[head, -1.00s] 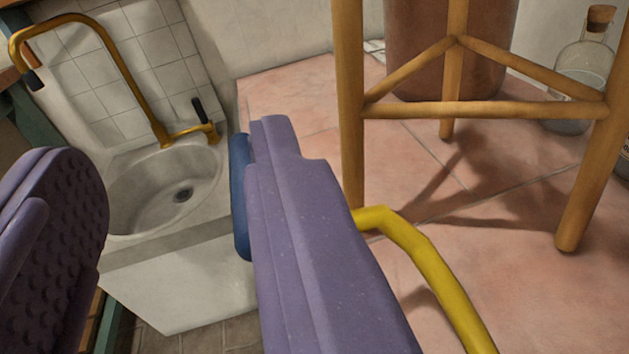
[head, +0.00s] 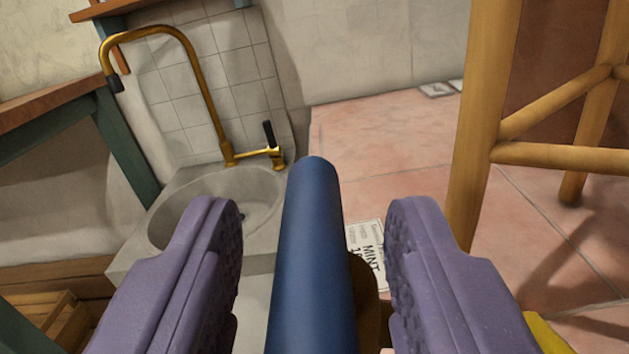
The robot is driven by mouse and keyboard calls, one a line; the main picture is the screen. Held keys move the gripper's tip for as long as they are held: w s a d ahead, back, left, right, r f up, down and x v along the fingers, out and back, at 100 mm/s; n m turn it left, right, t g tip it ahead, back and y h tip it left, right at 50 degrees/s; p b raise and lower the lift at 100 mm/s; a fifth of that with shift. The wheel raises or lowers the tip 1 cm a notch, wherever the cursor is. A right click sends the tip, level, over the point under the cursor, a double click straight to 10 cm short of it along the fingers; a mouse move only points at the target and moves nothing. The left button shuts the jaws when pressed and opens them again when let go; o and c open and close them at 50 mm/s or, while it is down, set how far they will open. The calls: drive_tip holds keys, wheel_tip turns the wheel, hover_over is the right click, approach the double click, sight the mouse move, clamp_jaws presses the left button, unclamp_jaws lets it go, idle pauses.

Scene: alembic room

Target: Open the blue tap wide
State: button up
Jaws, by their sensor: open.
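A long blue rounded bar (head: 312,260), which looks like the handle of the blue tap, rises from the bottom middle of the head view. My gripper (head: 315,225) is open, with one purple finger on each side of the bar. A gap shows between the bar and each finger, so neither appears to touch it. The bar's rounded end shows, but its lower end runs out of the picture. A dark brass-brown part (head: 374,312) shows just right of the bar, partly hidden by the bar and the right finger.
Behind stands a grey stone sink (head: 175,215) with a gold tap (head: 205,90) and its black lever (head: 269,134). A label reading MINT (head: 367,252) shows between bar and right finger. A wooden stand (head: 478,120) is at right. A yellow piece (head: 548,335) is at lower right.

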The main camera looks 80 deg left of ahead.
drive_tip(key=shift+w+a, duration=0.1)
drive_tip(key=shift+a, duration=0.2)
drive_tip(key=shift+c, duration=0.3)
clamp_jaws()
